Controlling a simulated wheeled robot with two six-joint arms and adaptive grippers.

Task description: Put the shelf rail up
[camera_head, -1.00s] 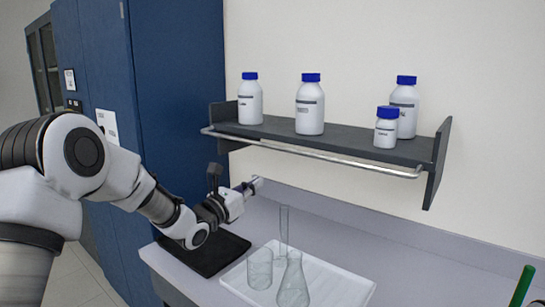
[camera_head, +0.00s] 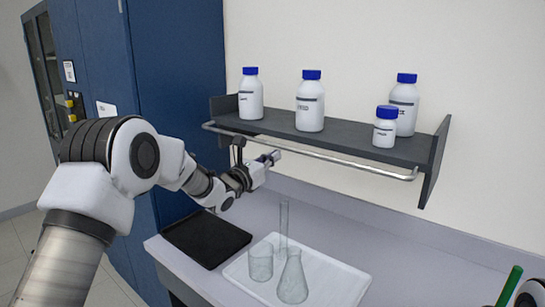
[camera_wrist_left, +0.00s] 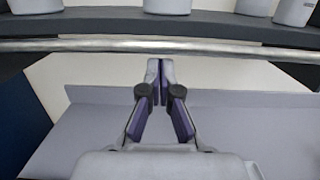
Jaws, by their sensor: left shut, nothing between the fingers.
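The shelf rail (camera_head: 312,153) is a thin silver bar along the front of the dark wall shelf (camera_head: 345,138). In the head view it hangs at the front, a little below the shelf board. My left gripper (camera_head: 273,157) is shut and empty, just below the rail near its left part. In the left wrist view the rail (camera_wrist_left: 105,45) crosses the top of the picture, and the shut fingertips (camera_wrist_left: 161,64) point up at it from just below. Whether they touch it I cannot tell. My right gripper is not in view.
White bottles with blue caps, one of them (camera_head: 310,103), stand on the shelf. On the bench are a black tray (camera_head: 207,240) and a white tray (camera_head: 335,287) with a flask (camera_head: 293,280), a beaker (camera_head: 261,264) and a tall cylinder (camera_head: 284,225). A blue cabinet (camera_head: 180,70) stands left.

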